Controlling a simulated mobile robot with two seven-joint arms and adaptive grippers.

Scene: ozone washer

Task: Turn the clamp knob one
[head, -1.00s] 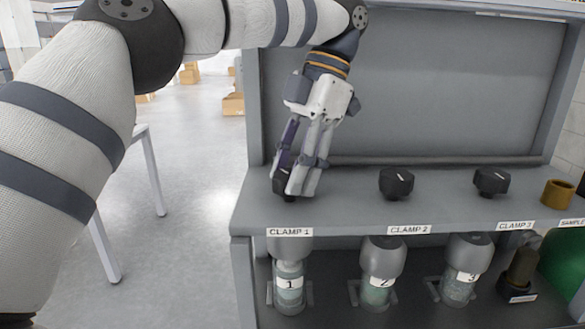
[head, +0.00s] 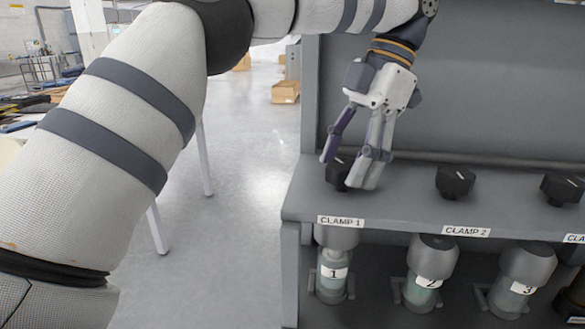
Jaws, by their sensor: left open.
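The clamp 1 knob (head: 337,172) is a black knob on the grey shelf, above the label CLAMP 1 (head: 341,222). My left gripper (head: 346,172) points down at it, with its fingers open on both sides of the knob. The fingers partly hide the knob, and I cannot tell whether they touch it. Below, a bottle marked 1 (head: 334,274) stands under the clamp 1 head (head: 337,237). My right gripper is not in view.
The clamp 2 knob (head: 455,181) and clamp 3 knob (head: 562,189) stand to the right on the same shelf. Bottles marked 2 (head: 423,290) and 3 (head: 513,293) stand below. A grey back panel (head: 470,90) rises behind. Open floor (head: 245,150) lies to the left.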

